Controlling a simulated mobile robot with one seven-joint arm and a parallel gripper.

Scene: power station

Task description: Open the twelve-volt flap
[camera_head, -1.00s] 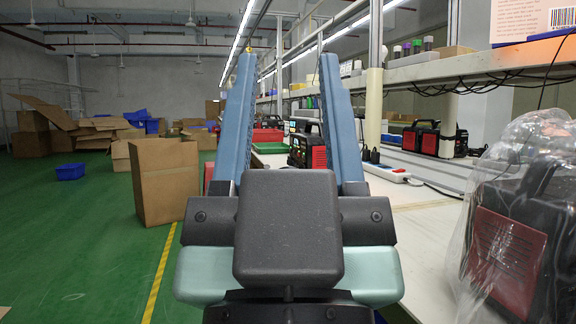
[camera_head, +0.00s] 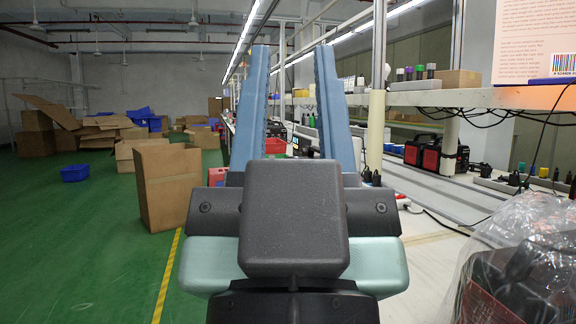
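My gripper (camera_head: 293,50) points forward in the middle of the view, its two long blue fingers wide apart with nothing held between them. A dark device with a red part (camera_head: 303,146), possibly a power station, shows on the bench beyond, mostly hidden behind my right finger. Another red-and-black one is wrapped in clear plastic (camera_head: 520,275) at the lower right. No twelve-volt flap can be made out.
A long pale bench (camera_head: 418,272) runs along the right, with a shelf (camera_head: 465,97) above it. A power strip and cables lie on it. An open cardboard box (camera_head: 168,186) stands on the green floor (camera_head: 85,245) at left, which has free room.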

